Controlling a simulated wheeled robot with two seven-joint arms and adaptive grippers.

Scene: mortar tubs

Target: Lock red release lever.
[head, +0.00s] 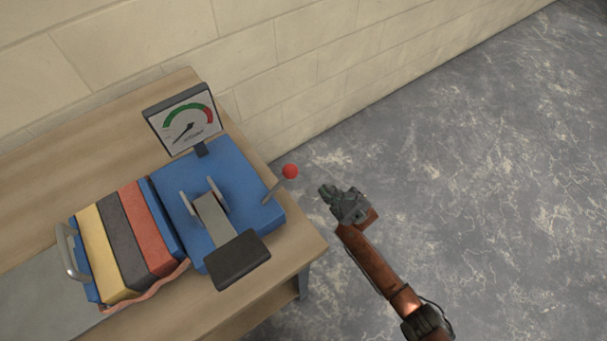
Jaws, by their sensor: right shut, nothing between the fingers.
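The red release lever is a thin metal rod with a red ball knob (290,171). It sticks out from the right side of a blue machine body (240,170) on the bench and slants up to the right. My right gripper (325,192) is shut and empty. In the picture it is just right of the red knob, with a small gap between them. My left gripper is out of view.
A gauge (188,120) stands at the back of the machine. A dark pedal plate (238,260) is at its front. Yellow, dark and red blocks (122,240) sit left, beside a metal handle (68,252). The wooden bench (300,245) ends right of the machine; open floor lies beyond.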

